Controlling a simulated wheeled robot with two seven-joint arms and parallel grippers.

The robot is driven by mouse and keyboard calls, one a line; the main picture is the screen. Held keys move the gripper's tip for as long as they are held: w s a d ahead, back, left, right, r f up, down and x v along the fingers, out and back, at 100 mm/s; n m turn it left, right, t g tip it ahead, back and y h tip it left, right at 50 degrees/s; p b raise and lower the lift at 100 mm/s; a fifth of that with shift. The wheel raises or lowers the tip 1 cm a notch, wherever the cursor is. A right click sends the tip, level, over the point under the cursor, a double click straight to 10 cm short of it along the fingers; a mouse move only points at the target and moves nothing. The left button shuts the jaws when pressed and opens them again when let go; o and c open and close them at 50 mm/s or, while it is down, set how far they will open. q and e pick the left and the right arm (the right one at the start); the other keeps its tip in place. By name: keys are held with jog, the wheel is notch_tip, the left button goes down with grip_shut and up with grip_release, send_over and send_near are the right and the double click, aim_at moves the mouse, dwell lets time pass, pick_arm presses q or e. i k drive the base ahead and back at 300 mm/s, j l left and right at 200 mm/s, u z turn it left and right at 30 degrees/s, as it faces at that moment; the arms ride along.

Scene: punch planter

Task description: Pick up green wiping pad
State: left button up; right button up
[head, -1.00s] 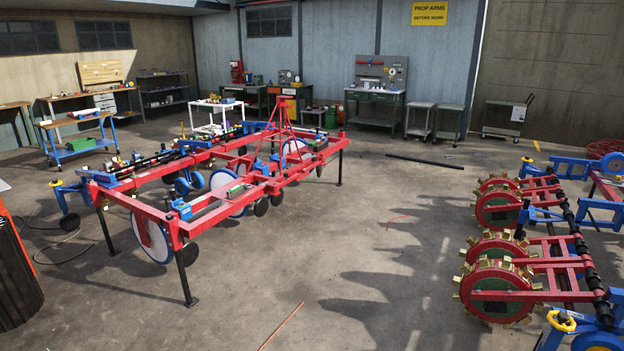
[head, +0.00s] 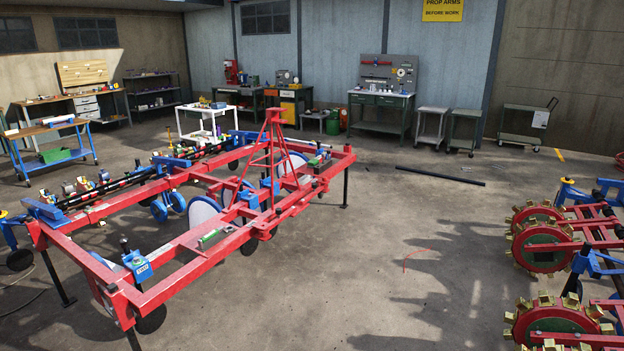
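I cannot clearly make out a green wiping pad; the green things in view are too small to tell. A small green item (head: 210,238) lies on the middle beam of the red planter frame (head: 190,284). Another small green item (head: 316,161) sits near the frame's back right corner. Neither of my grippers is in view.
The red planter frame stands on dark legs at left and centre. A machine with toothed wheels (head: 544,248) stands at the right. A dark bar (head: 440,175) lies on the otherwise open middle floor.

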aim_at(312, 162)
jog(key=i+j, duration=0.1)
jog(key=i, duration=4.15)
jog(key=l+z, duration=0.05)
jog(key=l, duration=0.05)
